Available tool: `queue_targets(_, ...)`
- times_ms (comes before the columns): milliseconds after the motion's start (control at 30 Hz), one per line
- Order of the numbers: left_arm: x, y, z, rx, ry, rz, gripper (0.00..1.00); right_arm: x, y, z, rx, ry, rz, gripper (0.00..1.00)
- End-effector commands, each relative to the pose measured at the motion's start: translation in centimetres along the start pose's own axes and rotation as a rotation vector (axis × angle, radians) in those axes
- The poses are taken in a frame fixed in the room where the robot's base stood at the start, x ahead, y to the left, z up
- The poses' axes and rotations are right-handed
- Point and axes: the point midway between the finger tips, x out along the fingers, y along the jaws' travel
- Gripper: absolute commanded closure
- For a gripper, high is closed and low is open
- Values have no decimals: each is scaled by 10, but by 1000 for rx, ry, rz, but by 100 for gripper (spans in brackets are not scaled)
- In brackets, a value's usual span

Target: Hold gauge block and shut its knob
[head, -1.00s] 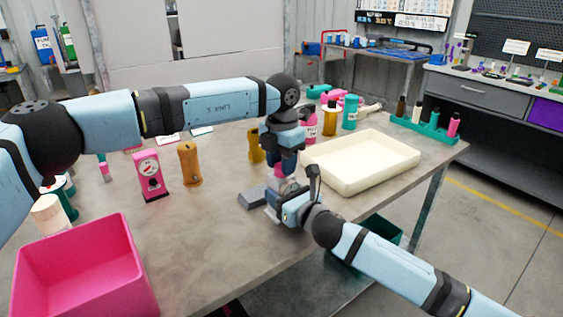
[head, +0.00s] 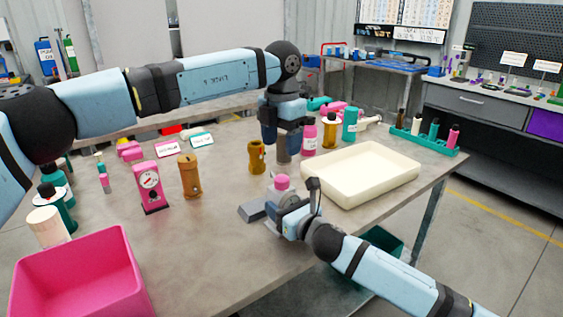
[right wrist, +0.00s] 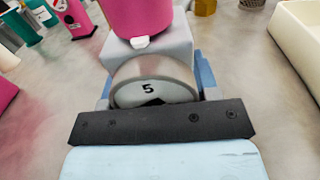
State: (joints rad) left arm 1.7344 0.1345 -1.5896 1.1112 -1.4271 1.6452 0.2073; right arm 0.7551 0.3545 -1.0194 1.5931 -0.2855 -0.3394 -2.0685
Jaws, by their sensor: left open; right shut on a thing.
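The gauge block is a grey body (right wrist: 160,48) with a pink knob (head: 282,182) on top and a round face marked 5 (right wrist: 148,91) in the right wrist view. The knob also shows there (right wrist: 138,14), cut by the top edge, with a small white tab at its base. My right gripper (head: 277,213) is shut on the gauge block at the table's near side; its fingers are mostly hidden. My left gripper (head: 283,158) is open and points down above and behind the knob, apparently clear of it.
A cream tray (head: 402,181) stands right of the gauge block. A brown cylinder (head: 257,157) and a pink bottle (head: 309,137) stand behind. A pink gauge unit (head: 148,187), another brown cylinder (head: 190,176) and a pink bin (head: 75,275) are left. Bare table lies between.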

Motion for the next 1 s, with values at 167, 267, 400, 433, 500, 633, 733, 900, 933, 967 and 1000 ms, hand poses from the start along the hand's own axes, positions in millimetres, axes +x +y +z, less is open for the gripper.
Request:
queue_targets(167,-26,0,0,0,-1,1,37,0,0,-1,0,2,0,83)
queue_targets(267,-32,0,0,0,-1,1,37,0,0,-1,0,1,0,83)
queue_targets(400,-34,0,0,0,0,1,37,0,0,-1,0,1,0,83)
queue_targets(433,-34,0,0,0,0,0,37,0,0,-1,0,1,0,83)
queue_targets(500,-34,0,0,0,0,0,37,0,0,-1,0,1,0,83)
queue_targets(633,-34,0,0,0,0,0,37,0,0,-1,0,1,0,83)
queue_targets(733,-34,0,0,0,0,0,37,0,0,-1,0,1,0,31)
queue_targets(900,-34,0,0,0,0,0,37,0,0,0,0,1,0,15)
queue_targets(933,-34,0,0,0,0,0,37,0,0,0,0,1,0,15)
queue_targets(967,-34,0,0,0,0,0,37,0,0,0,0,0,0,15)
queue_targets(1000,-34,0,0,0,0,0,37,0,0,0,0,0,0,15)
